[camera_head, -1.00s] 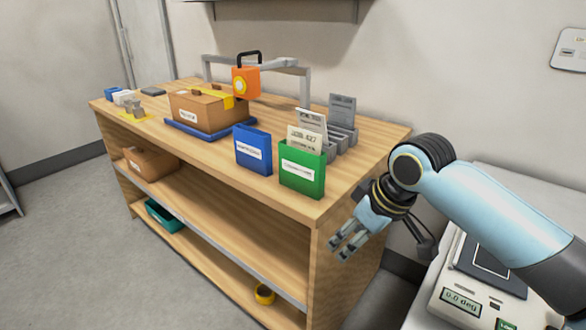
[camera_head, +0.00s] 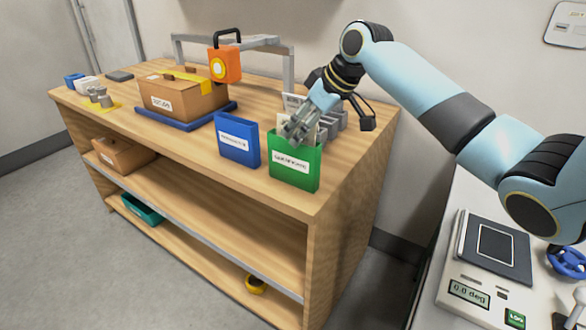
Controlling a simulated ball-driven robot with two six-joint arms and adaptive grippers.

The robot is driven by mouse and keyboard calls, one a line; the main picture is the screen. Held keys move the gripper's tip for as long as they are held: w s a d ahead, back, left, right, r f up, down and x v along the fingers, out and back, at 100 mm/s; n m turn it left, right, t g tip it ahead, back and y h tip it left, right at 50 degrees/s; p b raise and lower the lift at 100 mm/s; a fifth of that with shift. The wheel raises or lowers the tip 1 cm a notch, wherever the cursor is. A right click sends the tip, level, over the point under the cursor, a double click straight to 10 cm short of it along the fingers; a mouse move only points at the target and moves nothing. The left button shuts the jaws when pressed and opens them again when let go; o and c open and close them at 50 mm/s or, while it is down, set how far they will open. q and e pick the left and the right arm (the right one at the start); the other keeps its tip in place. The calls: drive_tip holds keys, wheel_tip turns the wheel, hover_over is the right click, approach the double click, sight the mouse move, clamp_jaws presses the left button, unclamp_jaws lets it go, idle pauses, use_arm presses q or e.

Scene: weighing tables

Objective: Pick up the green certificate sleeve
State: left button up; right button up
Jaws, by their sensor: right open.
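The green certificate sleeve (camera_head: 294,164) stands upright on the wooden table near its front right edge, with a white label on its front. My right gripper (camera_head: 294,134) is open just above the sleeve's top edge, fingers pointing down and left. It partly hides the sleeve's top and the pale card that stands there. I cannot tell whether the fingers touch the sleeve. My left gripper is not in view.
A blue sleeve (camera_head: 237,140) stands close to the left of the green one. Grey holders (camera_head: 330,122) stand behind. A weighing device (camera_head: 485,270) stands at the lower right.

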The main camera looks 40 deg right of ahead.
sight(294, 161)
drive_tip(key=x, duration=0.4)
drive_tip(key=shift+w+f, duration=0.15)
drive_tip(key=shift+f, duration=0.2)
drive_tip(key=shift+c, duration=0.4)
clamp_jaws()
